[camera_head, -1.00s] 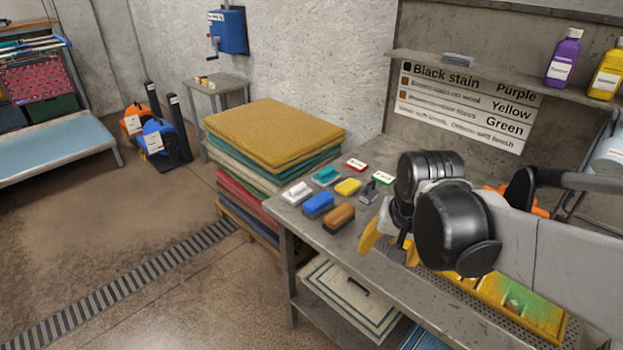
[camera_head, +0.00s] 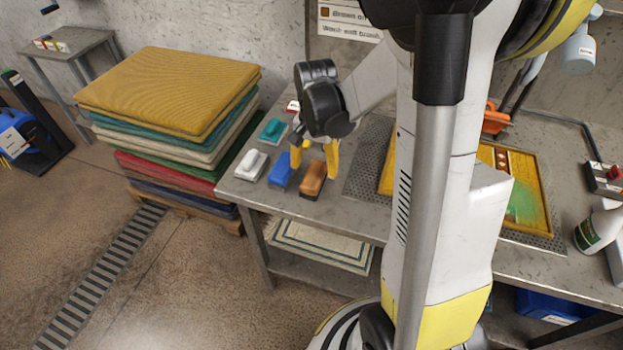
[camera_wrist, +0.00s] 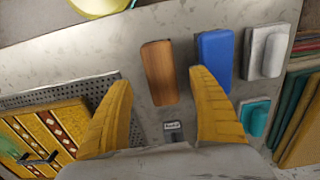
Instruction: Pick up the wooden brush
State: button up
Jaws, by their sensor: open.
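The wooden brush (camera_head: 313,179) has a brown wood-grain back and lies on the grey workbench (camera_head: 275,204). It also shows in the wrist view (camera_wrist: 158,72), upper middle. My gripper (camera_head: 314,168) is open and empty, with two yellow fingers pointing down over the bench. In the wrist view the fingers (camera_wrist: 160,80) stand apart, with the near part of the brush between their tips in the picture. Whether the tips are level with the brush or above it, I cannot tell. The right fingertip in the wrist view overlaps the near end of the blue brush (camera_wrist: 215,60).
A white brush (camera_head: 251,164) and a teal brush (camera_head: 272,130) lie left of the blue one. A small labelled block (camera_wrist: 173,130) sits near my fingers. A patterned rug piece (camera_wrist: 50,140) lies on a perforated tray. Folded rugs (camera_head: 170,95) are stacked left of the bench.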

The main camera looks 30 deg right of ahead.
aim_at(314, 174)
jog(key=f+b, duration=0.1)
jog(key=f, duration=0.1)
jog(key=f+b, duration=0.1)
jog(key=f, duration=0.1)
jog(key=f+b, duration=0.1)
jog(key=shift+w+d+f, duration=0.2)
jog(key=shift+w+f, duration=0.1)
jog(key=shift+f, duration=0.1)
jog(key=shift+r, duration=0.1)
jog(key=c, duration=1.3)
